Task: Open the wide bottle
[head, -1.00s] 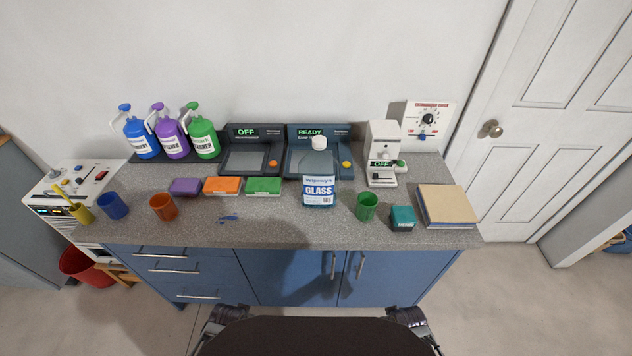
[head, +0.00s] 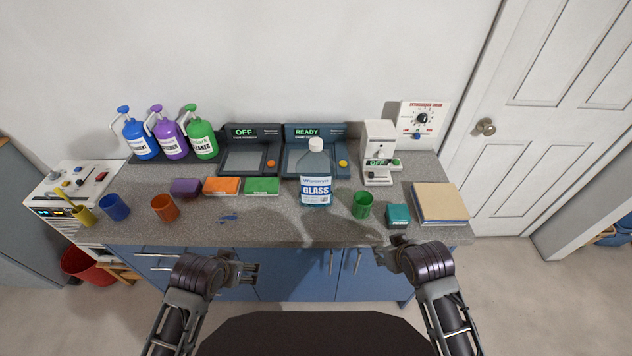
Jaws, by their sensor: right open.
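The wide bottle (head: 316,190) is a clear bottle of blue liquid with a "GLASS" label. It stands upright on the grey counter, right of the middle, with its white cap (head: 316,145) on top. My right gripper (head: 379,250) is open and empty in front of the counter's front edge, below and right of the bottle, not touching it. My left gripper (head: 254,272) is also in front of the cabinet, below and left of the bottle. Its fingers are small and dark, seen from above, and how far apart they are is unclear.
A green cup (head: 362,204) stands close right of the bottle, beside a teal box (head: 398,215). A green sponge (head: 262,186) lies to its left. A dark device (head: 292,160) reading READY is behind it.

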